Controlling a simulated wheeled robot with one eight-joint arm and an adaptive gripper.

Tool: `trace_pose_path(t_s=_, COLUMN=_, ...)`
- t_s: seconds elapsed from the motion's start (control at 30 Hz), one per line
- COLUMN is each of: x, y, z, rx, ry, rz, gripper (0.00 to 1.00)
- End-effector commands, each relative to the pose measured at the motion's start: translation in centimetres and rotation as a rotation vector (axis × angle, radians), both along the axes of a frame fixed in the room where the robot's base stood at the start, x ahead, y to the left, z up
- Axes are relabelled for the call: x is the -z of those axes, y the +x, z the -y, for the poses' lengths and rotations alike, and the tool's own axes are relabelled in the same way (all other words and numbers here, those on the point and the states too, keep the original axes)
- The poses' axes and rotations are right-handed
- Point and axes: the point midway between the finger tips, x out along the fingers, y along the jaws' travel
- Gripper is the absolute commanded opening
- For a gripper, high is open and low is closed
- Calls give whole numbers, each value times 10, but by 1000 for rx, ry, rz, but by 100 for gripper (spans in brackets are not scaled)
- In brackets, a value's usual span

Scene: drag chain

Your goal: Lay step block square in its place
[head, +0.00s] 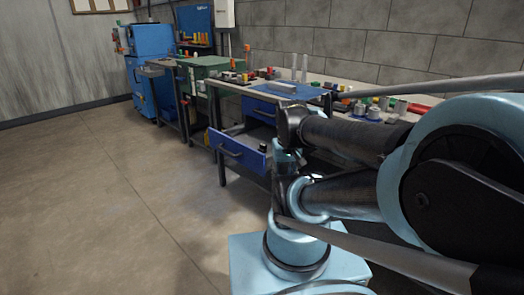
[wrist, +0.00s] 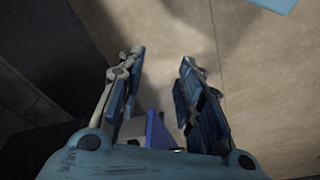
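In the head view a grey block-like piece (head: 283,87) lies on a blue mat (head: 308,93) on the workbench. It is small, and I cannot tell for sure that it is the step block or where its place is. My gripper (wrist: 162,58) is open in the wrist view, its two fingers well apart with bare floor between the tips. Nothing is held. A blue panel (wrist: 158,130) and a pale grey surface show lower down between the fingers, near the palm. In the head view my arm hides the gripper.
A blue drawer (head: 240,154) stands pulled open at the workbench's front. Many small coloured parts crowd the bench top; a red cylinder (head: 418,109) lies at right. A green bench (head: 203,66) and blue cabinet (head: 151,65) stand farther left. The concrete floor (head: 110,200) at left is clear.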

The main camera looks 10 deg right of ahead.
Motion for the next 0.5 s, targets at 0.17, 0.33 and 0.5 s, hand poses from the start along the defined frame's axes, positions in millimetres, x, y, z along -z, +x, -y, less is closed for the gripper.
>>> trace_pose_path(t_s=0.17, x=-2, y=-2, z=0, rx=-1, ry=0, rz=3, gripper=49)
trace_pose_path(t_s=0.33, x=-14, y=3, z=-1, rx=-21, ry=6, rz=15, gripper=52)
trace_pose_path(t_s=0.5, x=-35, y=35, z=-5, rx=-79, ry=17, rz=24, gripper=52)
